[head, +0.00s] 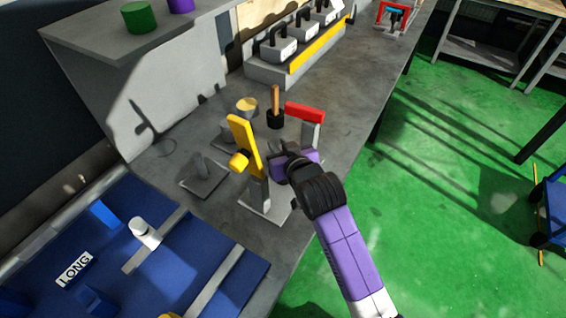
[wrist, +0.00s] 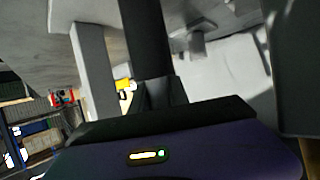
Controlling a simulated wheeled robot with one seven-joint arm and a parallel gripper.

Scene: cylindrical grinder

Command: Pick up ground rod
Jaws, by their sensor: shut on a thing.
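My gripper (head: 283,168), purple and black, is at a grey stand (head: 262,208) on the bench, between its yellow-topped post and its red-topped post. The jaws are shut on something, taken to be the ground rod. The rod itself is hidden behind the gripper in the head view, and I cannot make out its outline. In the wrist view a black finger (wrist: 148,40) reaches up in the middle, with a grey post (wrist: 93,70) beside it on the left.
A yellow lever (head: 244,145) and a red block (head: 305,112) rise close beside the gripper. A black pot with a wooden handle (head: 275,100) stands behind. A blue tray (head: 165,285) labelled LONG holds a pale cylinder (head: 142,232). Green floor (head: 430,200) is open to the right.

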